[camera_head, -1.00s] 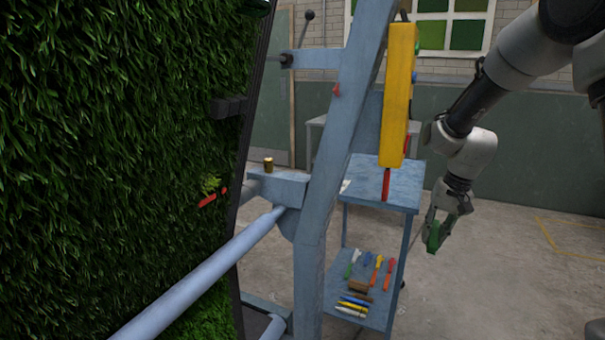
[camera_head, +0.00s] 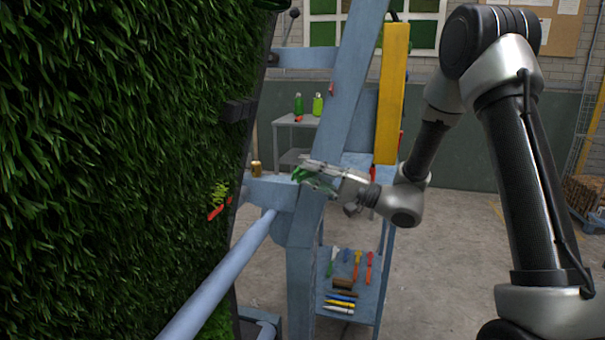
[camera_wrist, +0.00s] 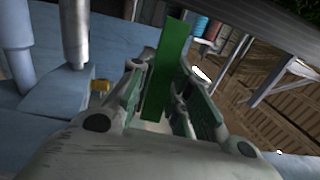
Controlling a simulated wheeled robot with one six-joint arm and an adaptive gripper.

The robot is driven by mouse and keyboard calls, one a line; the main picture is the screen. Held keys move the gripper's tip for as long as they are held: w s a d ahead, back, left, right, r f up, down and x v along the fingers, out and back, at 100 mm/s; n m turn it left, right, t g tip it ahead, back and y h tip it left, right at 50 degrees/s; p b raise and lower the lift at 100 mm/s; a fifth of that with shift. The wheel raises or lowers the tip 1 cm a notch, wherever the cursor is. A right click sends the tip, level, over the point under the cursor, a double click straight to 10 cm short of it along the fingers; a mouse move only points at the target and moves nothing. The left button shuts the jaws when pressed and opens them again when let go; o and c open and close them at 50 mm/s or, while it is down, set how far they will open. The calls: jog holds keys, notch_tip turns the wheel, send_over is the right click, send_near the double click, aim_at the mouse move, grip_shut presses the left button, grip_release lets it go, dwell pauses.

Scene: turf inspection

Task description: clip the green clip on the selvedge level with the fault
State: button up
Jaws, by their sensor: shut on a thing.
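My gripper (camera_head: 308,174) is shut on the green clip (camera_wrist: 166,70), which sticks out past the fingertips in the wrist view. In the head view the gripper is in front of the blue frame post, pointing left, and the clip (camera_head: 300,174) is partly covered by the fingers. The turf (camera_head: 110,150) hangs at the left, and its dark selvedge (camera_head: 257,90) runs down its right edge. A red mark (camera_head: 219,209) with a yellow-green tuft (camera_head: 220,192) above it shows on the turf near that edge. The clip is to the right of the selvedge, apart from it.
A blue frame post (camera_head: 335,110) and a long blue roller bar (camera_head: 215,285) stand beside the turf. A yellow box (camera_head: 392,95) hangs on the post. A trolley shelf (camera_head: 348,290) holds several tools. A small brass cylinder (camera_head: 256,168) sits left of the gripper.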

jog(key=x, duration=1.2)
dwell(0.3)
jog(key=shift+w+d, duration=0.1)
dwell(1.0)
jog(key=shift+s+a, duration=0.25)
jog(key=shift+s, duration=0.45)
jog(key=shift+s+a, duration=0.25)
jog(key=shift+s, duration=0.5)
jog(key=shift+s+a, duration=0.25)
jog(key=shift+s, duration=0.45)
dwell(1.7)
jog(key=shift+s+a, duration=0.15)
jog(key=shift+s, duration=0.2)
